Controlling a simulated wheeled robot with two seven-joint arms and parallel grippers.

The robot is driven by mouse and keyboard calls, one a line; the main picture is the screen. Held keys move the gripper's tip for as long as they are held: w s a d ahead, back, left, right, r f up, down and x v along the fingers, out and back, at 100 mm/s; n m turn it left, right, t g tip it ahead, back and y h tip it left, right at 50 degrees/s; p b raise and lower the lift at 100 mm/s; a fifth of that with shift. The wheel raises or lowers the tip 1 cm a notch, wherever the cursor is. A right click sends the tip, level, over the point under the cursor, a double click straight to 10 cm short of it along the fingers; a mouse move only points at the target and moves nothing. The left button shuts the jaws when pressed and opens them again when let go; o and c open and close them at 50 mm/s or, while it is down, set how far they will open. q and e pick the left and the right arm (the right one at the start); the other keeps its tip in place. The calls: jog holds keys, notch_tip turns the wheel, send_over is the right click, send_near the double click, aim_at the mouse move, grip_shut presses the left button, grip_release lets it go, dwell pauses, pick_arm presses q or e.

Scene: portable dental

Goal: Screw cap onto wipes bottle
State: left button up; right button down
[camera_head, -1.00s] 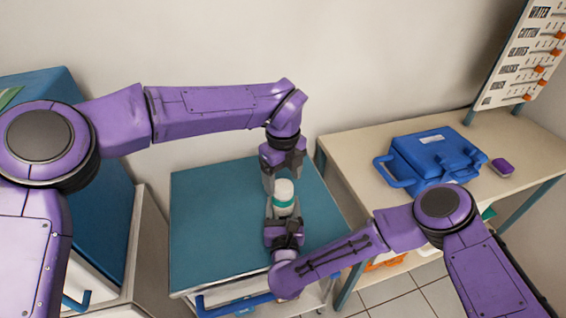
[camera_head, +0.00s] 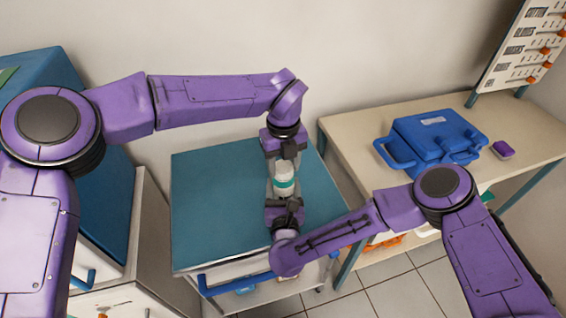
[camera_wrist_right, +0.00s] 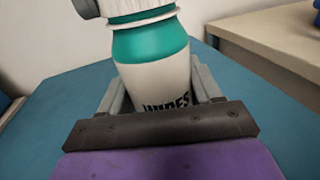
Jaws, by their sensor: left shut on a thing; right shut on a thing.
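The wipes bottle (camera_head: 284,184), white with a teal band, stands upright over the teal cart top. In the right wrist view the bottle (camera_wrist_right: 152,75) shows part of its dark lettering low down. My right gripper (camera_head: 284,198) is shut around its lower body, with one finger on each side. My left gripper (camera_head: 283,170) comes from the far side and is shut at the white top of the bottle, where the cap is. A grey finger of it shows at the upper edge of the right wrist view. The fingers partly hide the cap, so I cannot tell how tightly it sits.
The teal cart top (camera_head: 215,215) is clear around the bottle. A beige table (camera_head: 360,170) at right carries a blue case (camera_head: 437,140) and a purple item (camera_head: 503,149). A blue-topped cabinet (camera_head: 110,205) stands at left.

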pick_arm(q)
jog(key=m, duration=0.6)
pick_arm(e)
jog(key=shift+a, duration=0.1)
pick_arm(q)
jog(key=m, duration=0.3)
jog(key=shift+d+m, duration=0.1)
jog(key=shift+m, duration=0.3)
jog(key=m, duration=0.5)
jog(key=shift+m, duration=0.4)
jog(key=m, duration=0.6)
jog(key=o, duration=1.2)
jog(key=shift+o, duration=0.2)
notch_tip(320, 180, up, 12)
